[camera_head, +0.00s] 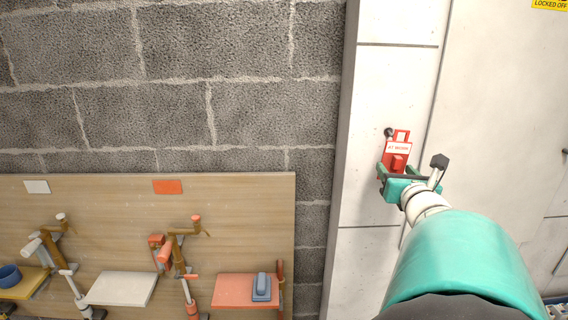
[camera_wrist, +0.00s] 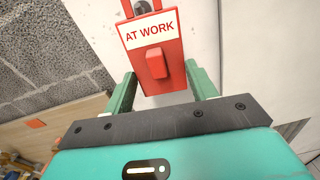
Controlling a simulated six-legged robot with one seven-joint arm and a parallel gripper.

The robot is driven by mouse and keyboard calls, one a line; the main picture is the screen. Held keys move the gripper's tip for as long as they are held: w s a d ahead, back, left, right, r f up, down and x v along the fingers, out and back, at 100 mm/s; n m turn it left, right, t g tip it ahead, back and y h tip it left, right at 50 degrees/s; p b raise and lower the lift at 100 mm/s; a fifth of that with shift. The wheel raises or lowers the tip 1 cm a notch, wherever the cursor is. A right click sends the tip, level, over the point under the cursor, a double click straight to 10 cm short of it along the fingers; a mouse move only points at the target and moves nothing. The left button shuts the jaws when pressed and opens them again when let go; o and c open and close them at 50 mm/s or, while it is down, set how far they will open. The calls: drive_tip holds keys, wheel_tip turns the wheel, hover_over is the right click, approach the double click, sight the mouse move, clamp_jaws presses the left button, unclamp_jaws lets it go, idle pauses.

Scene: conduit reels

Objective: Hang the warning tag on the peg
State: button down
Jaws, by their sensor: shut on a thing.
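The warning tag (camera_head: 399,149) is a red plate with a white "AT WORK" label, a red block on its front and an open loop on top. It also shows in the wrist view (camera_wrist: 172,76). My gripper (camera_head: 397,170) is shut on the tag, its green fingers at the tag's lower sides in the wrist view (camera_wrist: 162,87). The dark peg (camera_head: 389,132) sticks out of the white panel, just left of the loop in the head view. In the wrist view a grey round end (camera_wrist: 142,7) shows within the loop. I cannot tell whether the loop is around the peg.
The white panel (camera_head: 385,90) stands right of a grey block wall (camera_head: 170,110). A yellow sign (camera_head: 550,4) is at the top right. The panel around the tag looks clear.

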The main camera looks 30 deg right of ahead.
sight(391, 171)
drive_tip(key=shift+x, duration=1.45)
drive_tip(key=shift+w+d+f, duration=0.2)
drive_tip(key=shift+w+f, duration=0.35)
drive_tip(key=shift+f, duration=0.1)
drive_tip(key=shift+c, duration=2)
unclamp_jaws()
